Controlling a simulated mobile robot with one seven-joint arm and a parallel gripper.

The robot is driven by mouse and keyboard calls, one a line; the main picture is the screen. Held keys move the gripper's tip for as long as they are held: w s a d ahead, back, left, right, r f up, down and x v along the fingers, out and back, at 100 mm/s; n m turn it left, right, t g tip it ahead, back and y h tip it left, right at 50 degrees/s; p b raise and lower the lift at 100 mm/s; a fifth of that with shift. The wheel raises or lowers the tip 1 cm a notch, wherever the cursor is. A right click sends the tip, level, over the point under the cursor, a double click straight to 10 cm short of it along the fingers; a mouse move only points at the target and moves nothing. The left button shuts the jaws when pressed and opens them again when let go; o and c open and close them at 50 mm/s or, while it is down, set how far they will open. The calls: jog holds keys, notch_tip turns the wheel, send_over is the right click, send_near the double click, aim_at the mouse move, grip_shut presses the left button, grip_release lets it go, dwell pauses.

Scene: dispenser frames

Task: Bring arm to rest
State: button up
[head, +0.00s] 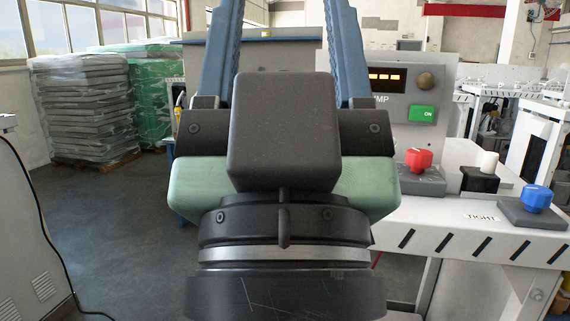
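My gripper (286,30) fills the middle of the head view, close to the camera and pointing up and away. It has a dark body with pale green sides and two blue fingers. The fingers stand well apart with nothing visible between them, so it is open. The fingertips are cut off by the top edge. The gripper covers part of the machine's bench on the right.
On the right, a white bench (500,235) carries a red knob (418,160), a blue knob (537,197) and a white-topped black piece (479,180). A panel (391,110) with a green ON switch (421,114) stands behind. Wrapped stacks (85,105) stand back left; floor there is clear.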

notch_tip(320, 180, up, 13)
jog(key=p, duration=1.1)
jog(key=shift+r, duration=0.15)
dwell(0.4)
